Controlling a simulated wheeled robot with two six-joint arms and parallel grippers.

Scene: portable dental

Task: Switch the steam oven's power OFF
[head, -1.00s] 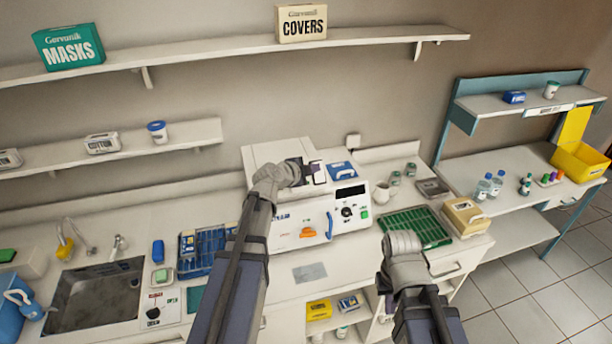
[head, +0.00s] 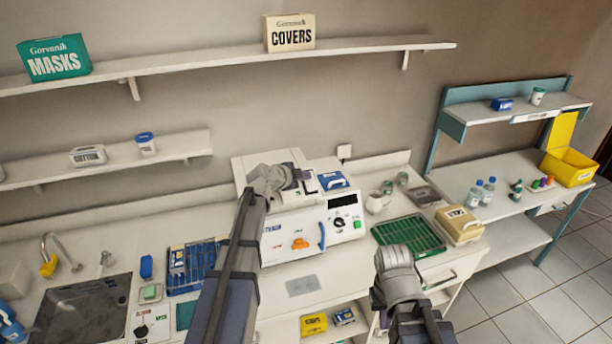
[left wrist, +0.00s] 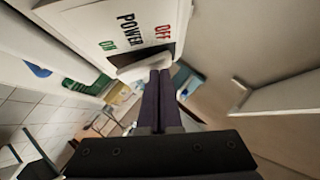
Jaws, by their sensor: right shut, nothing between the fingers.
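The steam oven (head: 285,236) is the white box on the counter, with a blue handle (head: 322,236), an orange part and a dial on its front. My left gripper (head: 303,180) is over its top, beside a small upright white panel. In the left wrist view, this panel (left wrist: 98,22) reads POWER, OFF and ON. A white switch lever (left wrist: 143,68) sits in a dark recess there. The left fingers (left wrist: 160,78) are together, with their tips at the lever; contact and the lever's position are unclear. My right gripper (head: 393,258) is in front of the counter, its fingers mostly hidden.
A blue box (head: 333,181) lies on the oven's top. A green rack (head: 410,236) and a cream box (head: 458,226) are right of the oven. A blue tray (head: 193,268) and the sink (head: 82,310) are to the left. A shelf (head: 220,63) runs above.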

